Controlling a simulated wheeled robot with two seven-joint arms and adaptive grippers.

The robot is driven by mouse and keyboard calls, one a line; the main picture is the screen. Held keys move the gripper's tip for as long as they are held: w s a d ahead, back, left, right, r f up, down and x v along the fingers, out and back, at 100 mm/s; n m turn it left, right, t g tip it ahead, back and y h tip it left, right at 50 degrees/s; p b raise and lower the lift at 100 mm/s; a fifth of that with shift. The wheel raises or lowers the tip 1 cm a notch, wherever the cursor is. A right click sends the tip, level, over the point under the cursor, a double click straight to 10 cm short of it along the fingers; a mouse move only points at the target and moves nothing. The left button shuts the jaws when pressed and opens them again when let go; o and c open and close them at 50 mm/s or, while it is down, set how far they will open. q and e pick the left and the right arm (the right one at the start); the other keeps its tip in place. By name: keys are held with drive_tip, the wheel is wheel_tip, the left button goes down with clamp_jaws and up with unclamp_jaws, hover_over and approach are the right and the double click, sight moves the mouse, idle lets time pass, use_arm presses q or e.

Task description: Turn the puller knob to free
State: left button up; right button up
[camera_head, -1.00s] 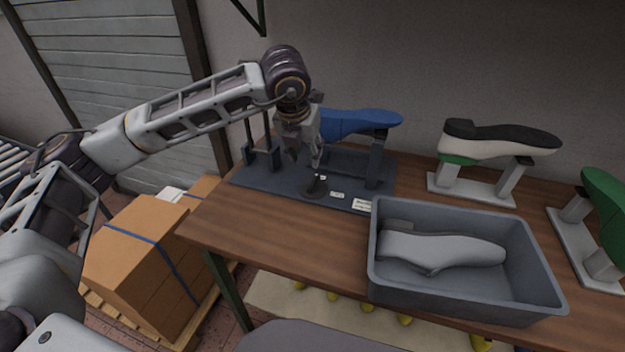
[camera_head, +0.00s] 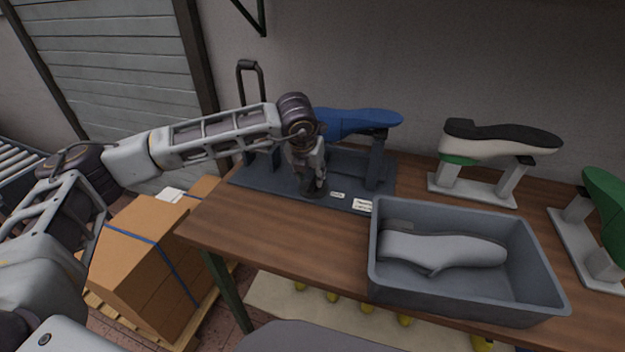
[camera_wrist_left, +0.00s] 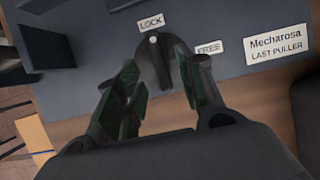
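The last puller (camera_head: 345,165) is a dark blue-grey base on the table, with a blue last (camera_head: 355,122) mounted on it. Its dark puller knob (camera_wrist_left: 160,68) shows in the left wrist view, with a white dot on the side toward the LOCK label (camera_wrist_left: 150,22). The FREE label (camera_wrist_left: 209,48) is to the knob's right. My left gripper (camera_wrist_left: 163,80) points down at the knob, with its two green-padded fingers apart on either side of it. I cannot see clear contact. In the head view my left gripper (camera_head: 314,186) largely hides the knob. My right gripper is out of view.
A grey bin (camera_head: 470,295) holding a grey last (camera_head: 440,250) stands at the front right. A black-and-white shoe last (camera_head: 500,140) and a green one (camera_head: 605,205) stand on supports behind and right. Bare table lies left of the bin.

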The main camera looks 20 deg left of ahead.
sight(313, 181)
use_arm(q)
drive_tip(key=shift+x, duration=1.85)
drive_tip(key=shift+c, duration=0.4)
clamp_jaws()
